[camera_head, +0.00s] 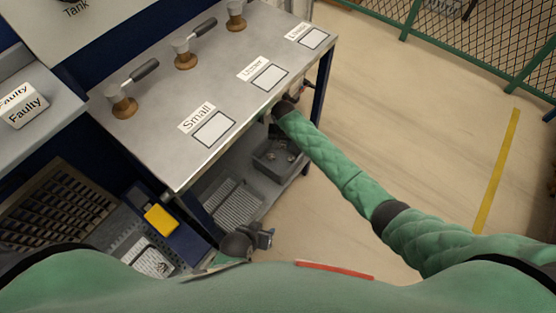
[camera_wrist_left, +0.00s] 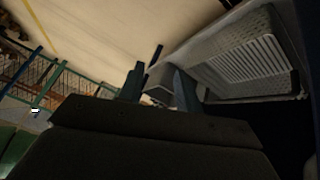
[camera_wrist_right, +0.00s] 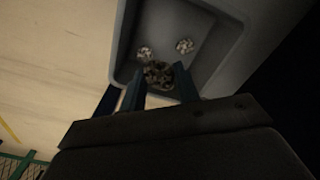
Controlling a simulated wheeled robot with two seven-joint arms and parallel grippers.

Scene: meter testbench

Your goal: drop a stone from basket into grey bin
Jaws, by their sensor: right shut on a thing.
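A grey open container (camera_head: 295,172) with stones in it sits on the lower shelf under the table. In the right wrist view, two small mottled stones (camera_wrist_right: 185,45) (camera_wrist_right: 143,53) lie on its floor. My right gripper (camera_wrist_right: 160,85) is over this container, shut on a larger mottled brown stone (camera_wrist_right: 158,70). In the head view the table edge partly hides that gripper. A pale slatted grey container (camera_head: 235,205) sits to the left on the same shelf; it also shows in the left wrist view (camera_wrist_left: 250,62). My left gripper (camera_head: 266,238) is open and empty, in front of the shelf.
The metal tabletop (camera_head: 160,150) above the shelf carries labelled squares and several wooden-based handled pieces. A blue table leg (camera_head: 322,85) stands at the right corner. Open floor (camera_head: 400,110) lies to the right, up to a green fence (camera_head: 450,55).

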